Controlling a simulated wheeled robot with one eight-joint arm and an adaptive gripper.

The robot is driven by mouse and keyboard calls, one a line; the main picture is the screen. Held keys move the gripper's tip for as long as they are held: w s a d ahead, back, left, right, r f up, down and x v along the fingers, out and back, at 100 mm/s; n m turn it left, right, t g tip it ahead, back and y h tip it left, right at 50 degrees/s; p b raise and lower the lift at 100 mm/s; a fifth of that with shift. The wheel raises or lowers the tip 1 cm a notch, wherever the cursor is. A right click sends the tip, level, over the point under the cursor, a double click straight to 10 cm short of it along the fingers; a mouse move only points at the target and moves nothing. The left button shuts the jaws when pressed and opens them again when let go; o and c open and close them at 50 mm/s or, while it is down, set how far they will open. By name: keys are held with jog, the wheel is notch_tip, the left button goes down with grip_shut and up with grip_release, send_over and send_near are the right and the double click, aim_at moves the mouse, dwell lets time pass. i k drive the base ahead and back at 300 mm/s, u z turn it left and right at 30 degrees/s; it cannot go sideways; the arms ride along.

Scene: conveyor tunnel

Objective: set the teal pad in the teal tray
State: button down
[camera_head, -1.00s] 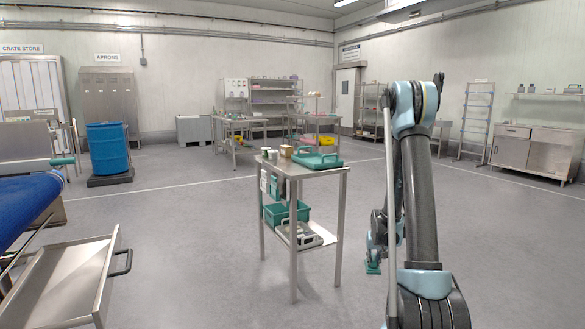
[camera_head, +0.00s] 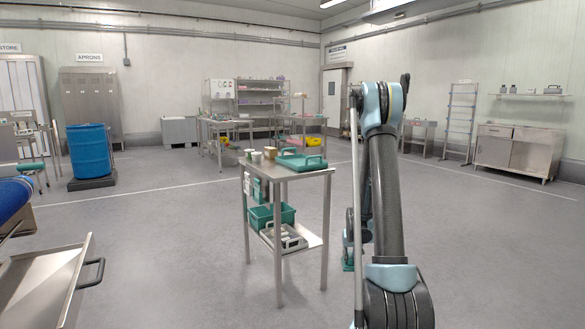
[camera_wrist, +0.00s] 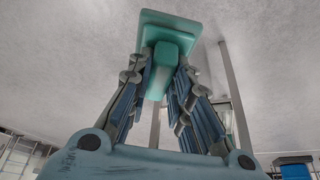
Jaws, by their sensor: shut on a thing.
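The teal pad (camera_wrist: 165,60) is a flat plate with a block-like grip, and my gripper (camera_wrist: 163,82) is shut on that grip in the wrist view. In the head view the pad (camera_head: 347,264) shows low beside my arm, clear of the table; my gripper is mostly hidden there behind the arm. The teal tray (camera_head: 301,159) lies on top of the small steel table (camera_head: 300,174), to the left of my arm. The tray has raised handles, and its inside is hard to make out.
Small cups (camera_head: 256,156) stand left of the tray. A green bin (camera_head: 265,217) and a grey tray (camera_head: 286,240) sit on the lower shelf. The floor right of the table is open.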

aim_at(301, 163)
jog(key=i, duration=0.85)
jog(key=z, duration=0.05)
